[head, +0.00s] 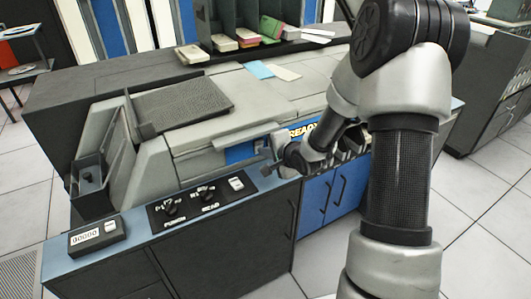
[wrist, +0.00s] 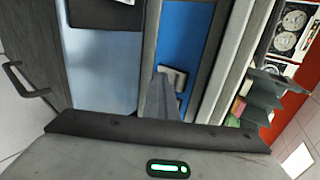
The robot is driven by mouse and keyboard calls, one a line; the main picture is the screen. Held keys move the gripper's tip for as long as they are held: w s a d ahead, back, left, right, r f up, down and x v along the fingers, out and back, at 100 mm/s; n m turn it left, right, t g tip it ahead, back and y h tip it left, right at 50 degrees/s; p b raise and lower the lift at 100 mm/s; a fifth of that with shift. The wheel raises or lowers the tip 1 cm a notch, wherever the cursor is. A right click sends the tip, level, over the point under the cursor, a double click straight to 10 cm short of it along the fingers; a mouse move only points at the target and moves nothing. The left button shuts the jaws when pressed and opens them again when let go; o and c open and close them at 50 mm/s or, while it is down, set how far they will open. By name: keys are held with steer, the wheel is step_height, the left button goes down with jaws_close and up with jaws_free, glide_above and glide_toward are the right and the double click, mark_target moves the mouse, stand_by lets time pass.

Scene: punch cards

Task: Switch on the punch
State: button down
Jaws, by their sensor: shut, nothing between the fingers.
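The punch (head: 180,105) is a long grey machine with a dark textured plate on top and a blue front strip. Its black control panel (head: 185,211) lies on the front ledge, with a POWER knob (head: 170,208), a READ knob (head: 204,193) and a white switch (head: 237,183). My gripper (head: 268,168) is shut and empty, right of the white switch and apart from it. In the wrist view my gripper (wrist: 172,76) is before the blue strip (wrist: 188,40), and the panel's edge (wrist: 105,16) shows at top left. The POWER knob's setting is too small to read.
A counter box (head: 97,236) sits at the ledge's left end, below a dark open bin (head: 90,185). A READY sign (head: 303,131) is behind my gripper. Card stacks (head: 225,43) stand at the back. My arm hides the machine's right part. Tiled floor is free in front.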

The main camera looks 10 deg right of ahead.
steer(key=shift+w+a+r+p, duration=0.1)
steer(key=shift+r+p, duration=0.8)
steer(key=shift+r, duration=0.1)
